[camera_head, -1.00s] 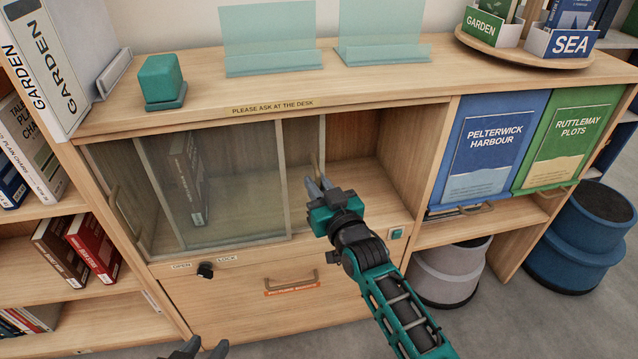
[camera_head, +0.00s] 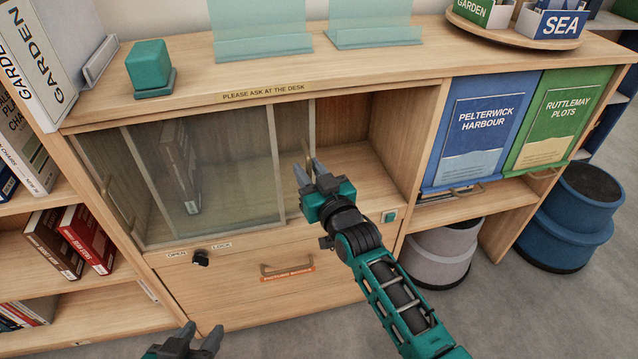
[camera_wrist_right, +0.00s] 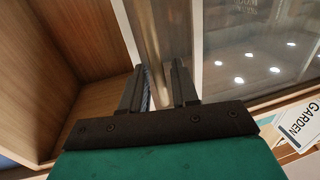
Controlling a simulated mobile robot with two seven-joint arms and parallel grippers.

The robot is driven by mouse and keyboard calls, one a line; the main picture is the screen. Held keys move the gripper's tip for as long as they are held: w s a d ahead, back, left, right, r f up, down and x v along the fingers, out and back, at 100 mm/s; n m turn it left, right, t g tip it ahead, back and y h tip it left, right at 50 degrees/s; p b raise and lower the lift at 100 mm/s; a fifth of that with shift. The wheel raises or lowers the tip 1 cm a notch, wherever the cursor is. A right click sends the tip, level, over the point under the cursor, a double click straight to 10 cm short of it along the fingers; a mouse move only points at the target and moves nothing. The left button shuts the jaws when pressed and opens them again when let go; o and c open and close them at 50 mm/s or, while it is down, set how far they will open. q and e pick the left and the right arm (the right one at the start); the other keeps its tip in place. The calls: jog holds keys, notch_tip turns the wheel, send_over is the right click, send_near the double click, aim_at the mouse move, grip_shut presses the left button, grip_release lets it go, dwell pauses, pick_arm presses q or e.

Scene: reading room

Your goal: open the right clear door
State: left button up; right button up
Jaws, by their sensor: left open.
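The cabinet's right clear door (camera_head: 294,140) stands slid to the left, mostly overlapping the left clear door (camera_head: 235,185). The right part of the compartment is open. The right door's upright handle (camera_head: 308,151) is near its right edge. My right gripper (camera_head: 309,168) is at this handle with its fingers apart. In the right wrist view, the open gripper (camera_wrist_right: 158,88) has the metallic door edge (camera_wrist_right: 150,35) beyond its fingers; whether it touches the handle cannot be told. My left gripper (camera_head: 202,340) is open and empty, low in front of the drawer.
A lock knob (camera_head: 201,258) and a drawer handle (camera_head: 287,272) are below the doors. A teal switch (camera_head: 389,216) is right of my right gripper. Blue and green panels (camera_head: 487,125) stand farther right, with stools (camera_head: 565,215) below. A teal block (camera_head: 149,68) is on top.

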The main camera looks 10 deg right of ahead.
pick_arm(q)
jog(key=shift+d+r+p, duration=0.1)
jog(key=shift+r+p, duration=1.2)
jog(key=shift+r, duration=0.1)
pick_arm(e)
jog(key=v, duration=1.2)
jog(key=shift+s, duration=0.35)
pick_arm(q)
jog(key=shift+y, duration=0.5)
jog(key=a+r+p, duration=0.1)
jog(key=p, duration=0.2)
jog(key=s+a+r+p, duration=0.1)
jog(key=r+p, duration=0.1)
jog(key=p, duration=0.1)
jog(key=a+r+p, duration=0.1)
jog(key=p, duration=0.1)
jog(key=shift+s+r+p, duration=0.25)
jog(key=shift+s+p, duration=0.05)
jog(key=shift+p, duration=0.1)
pick_arm(e)
jog(key=s+d+f+g+h, duration=0.1)
jog(key=s+d+g, duration=0.2)
jog(key=s, duration=0.4)
jog(key=s+d+f+g+h, duration=0.2)
jog(key=s+d+g, duration=0.1)
jog(key=s, duration=0.5)
jog(key=shift+d+m+g, duration=0.3)
jog(key=shift+d, duration=0.2)
